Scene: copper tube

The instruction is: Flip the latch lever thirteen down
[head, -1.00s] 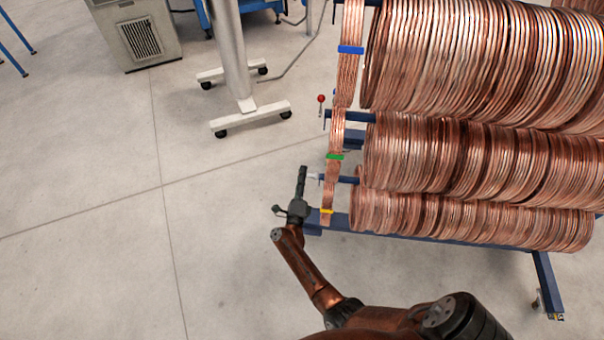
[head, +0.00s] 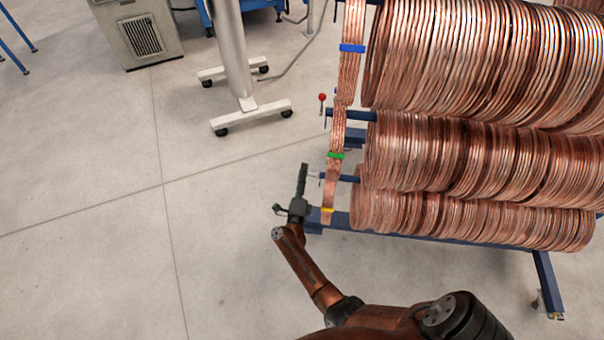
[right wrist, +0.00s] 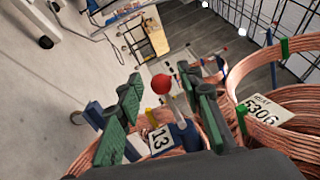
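In the right wrist view a latch lever with a red ball knob (right wrist: 162,83) stands between the fingers of my right gripper (right wrist: 167,92). A white label reading 13 (right wrist: 160,140) sits close below it, by a blue bar end. The two green-padded fingers are apart, one on each side of the knob; I cannot tell whether either touches it. In the head view my right gripper (head: 303,172) is beside the left end of the rack's lower bar, and the knob there is hidden. My left gripper is not in view.
The blue rack (head: 545,280) carries rows of copper coils (head: 470,215). Another red-knobbed lever (head: 322,97) stands at a higher bar end. A copper bundle with a green band (head: 336,156) hangs just right of the gripper. A wheeled stand (head: 250,116) is farther off; the floor at left is clear.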

